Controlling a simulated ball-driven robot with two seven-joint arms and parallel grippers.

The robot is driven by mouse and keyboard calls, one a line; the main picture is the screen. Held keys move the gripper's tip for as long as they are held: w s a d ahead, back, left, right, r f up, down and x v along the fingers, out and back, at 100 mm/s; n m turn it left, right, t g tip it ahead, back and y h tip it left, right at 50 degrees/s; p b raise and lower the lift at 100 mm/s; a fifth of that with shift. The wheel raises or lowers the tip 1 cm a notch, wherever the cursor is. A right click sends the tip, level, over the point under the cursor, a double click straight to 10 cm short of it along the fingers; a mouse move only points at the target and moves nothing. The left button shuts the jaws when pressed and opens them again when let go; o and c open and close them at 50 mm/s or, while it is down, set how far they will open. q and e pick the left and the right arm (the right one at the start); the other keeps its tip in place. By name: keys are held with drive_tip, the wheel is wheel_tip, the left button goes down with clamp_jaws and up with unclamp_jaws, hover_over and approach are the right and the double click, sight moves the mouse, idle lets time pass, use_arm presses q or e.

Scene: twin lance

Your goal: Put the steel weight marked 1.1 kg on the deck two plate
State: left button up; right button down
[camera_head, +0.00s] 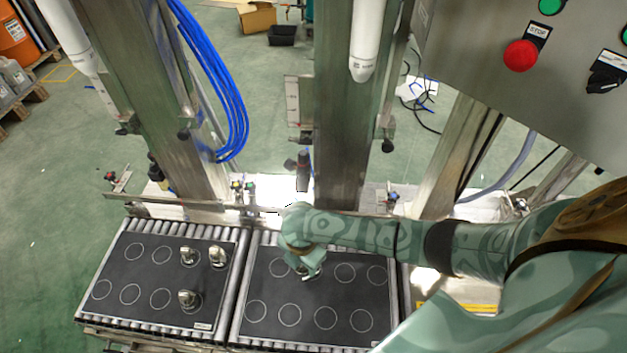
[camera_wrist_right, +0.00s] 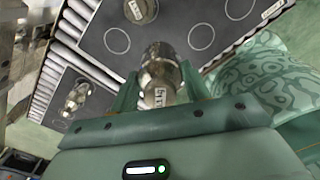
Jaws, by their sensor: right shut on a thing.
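My right gripper (camera_head: 306,268) is over the back row of circles on the right black plate (camera_head: 272,290). In the right wrist view the gripper (camera_wrist_right: 160,92) is shut on a shiny steel weight (camera_wrist_right: 160,60). Its tag is too blurred to read surely. Another steel weight (camera_wrist_right: 140,10) stands on the plate beyond it; in the head view my gripper and arm hide that spot. Three steel weights, one at the back left (camera_head: 188,256), one at the back right (camera_head: 217,256) and one in front (camera_head: 188,299), stand on the left plate (camera_head: 130,272). My left gripper is not in view.
Rollers (camera_head: 237,292) run between and along the plates. Steel columns (camera_head: 343,120) rise behind them. A control box (camera_head: 480,70) with a red stop button (camera_head: 520,55) hangs at the upper right. The right plate's front circles are bare.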

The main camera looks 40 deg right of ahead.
drive_tip(key=shift+w+d+f, duration=0.1)
drive_tip(key=shift+w+f, duration=0.05)
drive_tip(key=s+d+f+b, duration=0.1)
drive_tip(key=d+f+b, duration=0.2)
drive_tip(key=d+f, duration=0.1)
drive_tip(key=s+d+f+b, duration=0.1)
drive_tip(key=d+f+b, duration=0.2)
drive_tip(key=d+f, duration=0.1)
drive_tip(key=s+d+f+b, duration=0.1)
drive_tip(key=d+f+b, duration=0.2)
drive_tip(key=d+f, duration=0.1)
drive_tip(key=shift+d+f+b, duration=0.2)
drive_tip(key=shift+d+b, duration=0.15)
drive_tip(key=shift+d, duration=0.45)
drive_tip(key=shift+f, duration=0.35)
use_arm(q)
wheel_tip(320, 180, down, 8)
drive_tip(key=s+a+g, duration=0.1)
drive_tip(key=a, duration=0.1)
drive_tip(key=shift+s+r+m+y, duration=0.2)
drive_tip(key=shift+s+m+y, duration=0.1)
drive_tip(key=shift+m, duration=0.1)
use_arm(e)
drive_tip(key=shift+w+r, duration=0.1)
drive_tip(key=c, duration=0.7)
unclamp_jaws()
